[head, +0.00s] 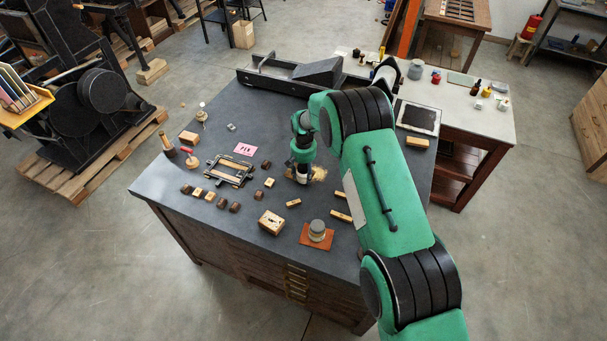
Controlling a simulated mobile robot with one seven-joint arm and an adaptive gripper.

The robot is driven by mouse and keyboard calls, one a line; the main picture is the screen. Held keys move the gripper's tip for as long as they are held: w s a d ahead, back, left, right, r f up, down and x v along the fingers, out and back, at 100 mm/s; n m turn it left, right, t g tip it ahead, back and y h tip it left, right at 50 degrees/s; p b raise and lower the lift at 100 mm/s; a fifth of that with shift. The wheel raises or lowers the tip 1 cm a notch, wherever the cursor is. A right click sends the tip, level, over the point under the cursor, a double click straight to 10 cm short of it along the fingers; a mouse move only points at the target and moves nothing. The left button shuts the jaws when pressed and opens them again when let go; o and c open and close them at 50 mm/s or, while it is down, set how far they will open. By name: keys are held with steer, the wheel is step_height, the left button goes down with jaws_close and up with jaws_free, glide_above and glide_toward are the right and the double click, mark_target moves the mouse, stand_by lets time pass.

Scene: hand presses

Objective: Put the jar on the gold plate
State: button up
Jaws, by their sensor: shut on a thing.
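My gripper (302,164) points down over the middle of the dark-topped table, at the end of my green arm. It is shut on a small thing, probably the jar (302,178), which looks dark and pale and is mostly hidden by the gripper. The gold plate (320,174) is a small yellowish patch just right of the gripper, partly covered by it. I cannot tell whether the held thing is over the plate or beside it, or touching it.
A grey round container (317,228) stands on an orange-brown mat (316,239) near the front. A wooden block (271,222) and several small blocks lie left of it. A metal frame (230,170) and pink card (244,149) lie further left. A long press bed (290,76) crosses the back.

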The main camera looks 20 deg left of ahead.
steer(key=shift+f, duration=0.2)
steer(key=shift+f, duration=0.15)
steer(key=o, duration=1.3)
steer(key=shift+o, duration=0.2)
steer(key=shift+r, duration=0.2)
steer(key=shift+r+b, duration=1)
steer(key=shift+r, duration=4.95)
steer(key=shift+r, duration=0.1)
